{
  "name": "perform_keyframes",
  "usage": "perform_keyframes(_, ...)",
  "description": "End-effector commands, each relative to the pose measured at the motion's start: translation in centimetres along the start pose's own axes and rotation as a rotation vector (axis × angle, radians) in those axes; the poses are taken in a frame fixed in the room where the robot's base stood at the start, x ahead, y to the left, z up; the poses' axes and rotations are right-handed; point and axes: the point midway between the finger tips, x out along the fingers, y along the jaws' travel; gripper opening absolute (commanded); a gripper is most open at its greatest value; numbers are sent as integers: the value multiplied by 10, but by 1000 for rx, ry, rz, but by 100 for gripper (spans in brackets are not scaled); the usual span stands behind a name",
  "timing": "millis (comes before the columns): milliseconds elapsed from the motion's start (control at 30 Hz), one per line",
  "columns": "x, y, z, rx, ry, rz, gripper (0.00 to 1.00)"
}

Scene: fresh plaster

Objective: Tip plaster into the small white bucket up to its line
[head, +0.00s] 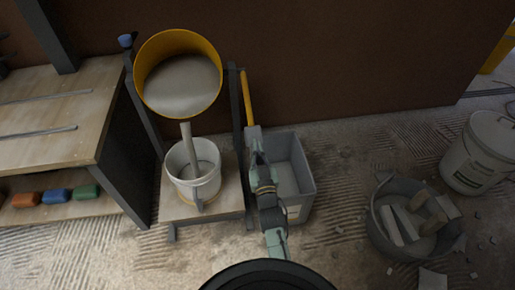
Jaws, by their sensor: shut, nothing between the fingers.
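A yellow drum (215,86) full of grey plaster (183,84) hangs tipped forward in a dark frame. A stream of plaster (187,138) falls from its lip into the small white bucket (207,188) below. The bucket stands upright with some grey plaster inside; I cannot make out its line or the exact level. A yellow lever (246,95) stands at the right side of the drum. My gripper (251,128) is at the lever's lower end, shut with nothing between its fingers; whether it touches the lever is unclear.
The bucket stands on a wooden platform (222,205). A grey bin (301,160) is right behind my arm. A rubble tub (376,222) and a lidded white bucket (478,160) stand at right. A wooden workbench (60,130) is at left. Some floor between is clear.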

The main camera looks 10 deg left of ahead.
Motion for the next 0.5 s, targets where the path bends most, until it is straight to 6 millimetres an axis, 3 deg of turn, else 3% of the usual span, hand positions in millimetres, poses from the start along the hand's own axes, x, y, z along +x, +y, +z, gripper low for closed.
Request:
perform_keyframes(267, 0, 1, -1, -1, -5, 1, 0)
perform_keyframes(500, 7, -1, -39, -1, 0, -1, 0)
